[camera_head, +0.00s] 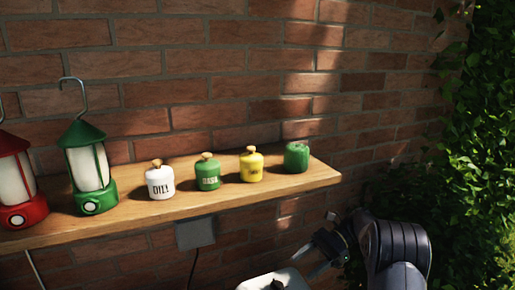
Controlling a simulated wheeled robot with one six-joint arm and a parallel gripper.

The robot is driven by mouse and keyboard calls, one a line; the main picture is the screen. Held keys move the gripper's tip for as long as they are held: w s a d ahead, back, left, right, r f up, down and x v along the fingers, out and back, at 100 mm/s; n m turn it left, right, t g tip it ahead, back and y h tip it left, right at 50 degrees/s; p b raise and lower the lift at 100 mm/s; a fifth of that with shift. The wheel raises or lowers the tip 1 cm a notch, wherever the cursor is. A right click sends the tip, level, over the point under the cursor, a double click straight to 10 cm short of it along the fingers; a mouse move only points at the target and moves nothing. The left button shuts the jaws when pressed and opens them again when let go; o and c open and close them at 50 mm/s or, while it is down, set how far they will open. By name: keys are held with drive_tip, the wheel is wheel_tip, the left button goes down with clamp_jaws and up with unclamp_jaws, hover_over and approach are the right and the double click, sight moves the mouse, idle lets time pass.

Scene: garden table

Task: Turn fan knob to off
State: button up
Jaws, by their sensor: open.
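No fan or fan knob can be clearly made out. A white rounded object (258,281) with a small dark part (277,284) on top is cut off by the bottom edge; I cannot tell whether it belongs to the fan. My gripper (318,257) is at the lower right, below the shelf's right end. Its fingers point left and down toward the white object. The jaws are open, and I see nothing between them. In this view the fingers are above and right of the white object; I cannot tell the exact distance.
A wooden shelf (228,207) runs along the brick wall. It bears a red lantern (20,213), a green lantern (95,199), and white (160,184), green (208,174), yellow (251,167) and dark green (296,157) containers. A grey box (195,234) hangs below. Foliage (475,170) fills the right.

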sight(282, 286)
drive_tip(key=p+x, duration=0.1)
drive_tip(key=x, duration=0.8)
drive_tip(key=m+t, duration=0.1)
drive_tip(key=m+t+y, duration=0.1)
drive_tip(key=shift+s+d+t+b, duration=0.2)
drive_tip(key=shift+t+b, duration=0.1)
drive_tip(key=shift+b, duration=0.1)
drive_tip(key=m+t+b, duration=0.1)
drive_tip(key=m+t, duration=0.1)
drive_tip(key=m+t+b, duration=0.1)
drive_tip(key=m+t, duration=0.1)
drive_tip(key=shift+s+m+t, duration=0.2)
drive_tip(key=shift+m+t, duration=0.1)
drive_tip(key=shift+t, duration=0.1)
drive_tip(key=m+t+b, duration=0.1)
drive_tip(key=m+t, duration=0.1)
drive_tip(key=m+t+h+b, duration=0.1)
drive_tip(key=m+t, duration=0.1)
drive_tip(key=m+t+h+b, duration=0.1)
drive_tip(key=t, duration=0.1)
drive_tip(key=shift+s+a+m, duration=0.25)
drive_tip(key=shift+s+m, duration=0.1)
drive_tip(key=shift+m, duration=0.05)
drive_tip(key=shift+s+d+m+t+h+b, duration=0.15)
drive_tip(key=shift+m+t+h+b, duration=0.15)
drive_tip(key=shift+t+h+b, duration=0.15)
drive_tip(key=v, duration=0.8)
drive_tip(key=shift+d+r, duration=0.25)
drive_tip(key=shift+d, duration=0.05)
drive_tip(key=shift+s, duration=0.15)
